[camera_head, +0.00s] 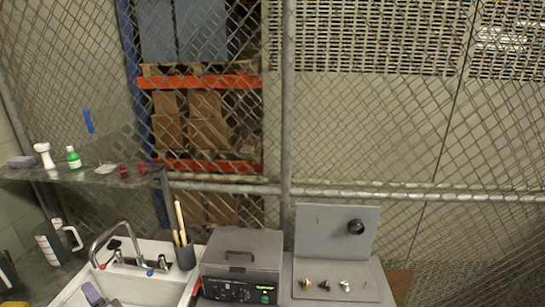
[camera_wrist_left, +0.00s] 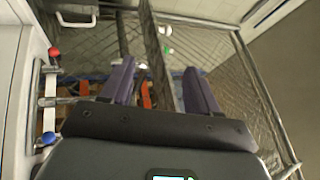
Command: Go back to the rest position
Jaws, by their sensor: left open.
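My left gripper (camera_head: 101,298) shows at the bottom left edge of the head view, over the white sink; only its purple fingertips are in the picture. In the left wrist view my left gripper (camera_wrist_left: 160,83) has its two purple fingers spread apart, with nothing between them but the background fence. My right gripper is in neither view.
A sink (camera_head: 150,289) with a faucet (camera_head: 112,240) is at the lower left. Beside it stand a cup of sticks (camera_head: 186,256), a grey lidded machine (camera_head: 241,262) and a grey stand (camera_head: 335,240) with small parts. A shelf (camera_head: 90,174) holds bottles. A wire fence (camera_head: 390,150) closes the back.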

